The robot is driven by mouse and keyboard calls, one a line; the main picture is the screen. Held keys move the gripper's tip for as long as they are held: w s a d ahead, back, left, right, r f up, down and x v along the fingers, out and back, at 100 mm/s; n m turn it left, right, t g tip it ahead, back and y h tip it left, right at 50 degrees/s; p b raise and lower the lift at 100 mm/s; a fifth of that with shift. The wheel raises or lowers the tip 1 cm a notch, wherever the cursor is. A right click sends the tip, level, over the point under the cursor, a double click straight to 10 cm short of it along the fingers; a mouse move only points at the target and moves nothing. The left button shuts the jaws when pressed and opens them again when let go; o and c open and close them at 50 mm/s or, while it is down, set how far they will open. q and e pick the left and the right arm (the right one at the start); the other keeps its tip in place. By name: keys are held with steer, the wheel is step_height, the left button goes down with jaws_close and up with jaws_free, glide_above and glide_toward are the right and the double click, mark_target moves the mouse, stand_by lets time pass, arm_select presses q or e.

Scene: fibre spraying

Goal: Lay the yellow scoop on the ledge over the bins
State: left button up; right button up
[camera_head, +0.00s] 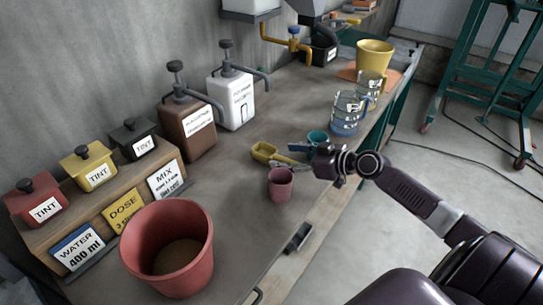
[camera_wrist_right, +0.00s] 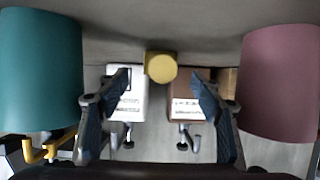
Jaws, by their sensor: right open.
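The yellow scoop (camera_head: 266,154) lies on the workbench (camera_head: 235,185), left of my right gripper (camera_head: 288,157). In the right wrist view the scoop (camera_wrist_right: 160,67) shows as a rounded yellow shape between and beyond my open fingers (camera_wrist_right: 160,100). The right gripper is open, low over the bench, and its fingers point at the scoop; contact is not clear. Red (camera_head: 37,204), yellow (camera_head: 89,166) and black (camera_head: 134,138) TINT bins stand on a wooden stepped stand (camera_head: 90,215) at the left. I cannot make out which edge is the ledge. My left gripper is not in view.
A pink cup (camera_head: 280,186) and a teal cup (camera_head: 317,138) flank the right gripper closely. Brown (camera_head: 188,130) and white (camera_head: 237,100) pump containers stand behind the scoop. A large red bucket (camera_head: 168,245) stands at the front. Glass jugs (camera_head: 347,112) stand farther back.

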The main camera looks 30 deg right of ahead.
mark_target(278, 155)
steer(key=shift+p+x, duration=0.55)
steer(key=shift+x, duration=2.6)
steer(key=shift+r, duration=0.1)
steer(key=c, duration=1.4)
